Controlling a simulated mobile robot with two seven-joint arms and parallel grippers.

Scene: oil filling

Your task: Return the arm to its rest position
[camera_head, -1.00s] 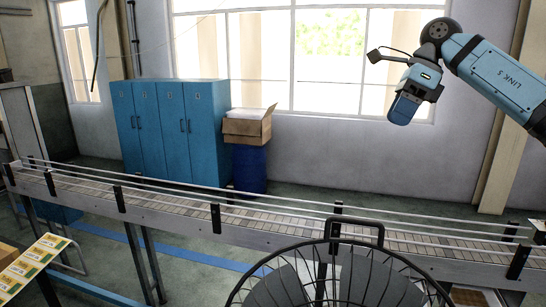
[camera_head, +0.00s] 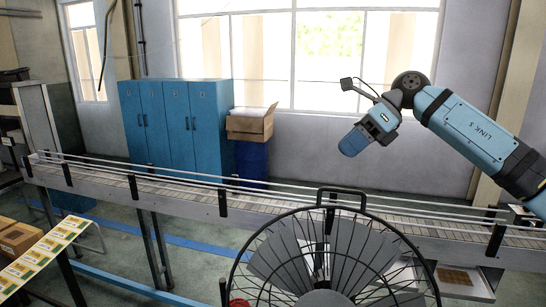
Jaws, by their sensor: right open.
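My right arm (camera_head: 478,132) comes in from the right edge, raised in front of the wall and the window. My right gripper (camera_head: 358,139) is at its end, pointing down and to the left, high above the conveyor and apart from everything. It is open, and I see nothing held in it. My left gripper is out of view.
A black wire-caged fan (camera_head: 331,245) fills the lower middle. A conveyor (camera_head: 180,190) with rails runs across behind it. Blue lockers (camera_head: 170,121) and a cardboard box (camera_head: 250,124) on a blue barrel (camera_head: 251,160) stand behind. Cartons (camera_head: 20,238) are at lower left.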

